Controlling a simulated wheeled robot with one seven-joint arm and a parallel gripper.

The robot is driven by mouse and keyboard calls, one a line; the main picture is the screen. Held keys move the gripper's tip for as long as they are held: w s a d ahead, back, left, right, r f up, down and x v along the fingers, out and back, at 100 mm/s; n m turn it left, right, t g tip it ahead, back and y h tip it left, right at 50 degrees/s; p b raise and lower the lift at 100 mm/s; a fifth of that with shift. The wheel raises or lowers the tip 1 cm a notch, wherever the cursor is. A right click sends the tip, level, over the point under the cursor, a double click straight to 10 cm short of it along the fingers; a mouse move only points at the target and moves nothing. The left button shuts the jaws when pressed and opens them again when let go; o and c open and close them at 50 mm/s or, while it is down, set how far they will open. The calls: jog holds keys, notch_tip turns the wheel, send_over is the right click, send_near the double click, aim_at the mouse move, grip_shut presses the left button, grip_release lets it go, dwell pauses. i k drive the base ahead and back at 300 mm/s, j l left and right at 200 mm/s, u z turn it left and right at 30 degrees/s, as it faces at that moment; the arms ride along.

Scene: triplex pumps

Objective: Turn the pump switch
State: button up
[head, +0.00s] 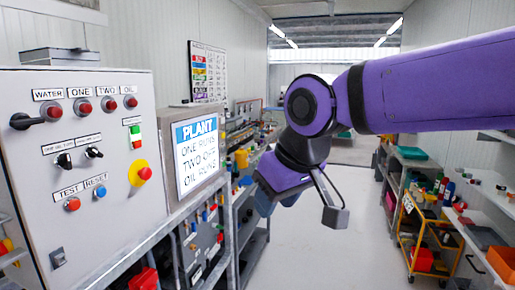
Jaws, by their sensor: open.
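A grey control panel (85,170) fills the left of the head view. Two small black selector switches, a left one (64,160) and a right one (94,152), sit mid-panel under small labels too blurred to read surely. A black lever handle (24,121) sticks out at the panel's upper left. Red lamps (82,106) sit under labels WATER, ONE, TWO and OIL. My gripper (272,198) hangs right of the panel, apart from it, in front of the aisle. It is open; its fingertips are largely hidden, and I see nothing held.
A PLANT sign (197,153) reads "one runs, two-one, oil runs". A yellow-backed red stop button (140,173) and TEST and RESET buttons are on the panel. Shelves (235,215) line the left; a yellow cart (425,235) stands right. The aisle floor (335,245) is clear.

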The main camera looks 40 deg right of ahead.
aim_at(63, 160)
jog(key=z, duration=0.4)
jog(key=i+l+u, duration=0.25)
jog(key=l, duration=0.45)
jog(key=l+u, duration=0.25)
jog(key=l, duration=0.4)
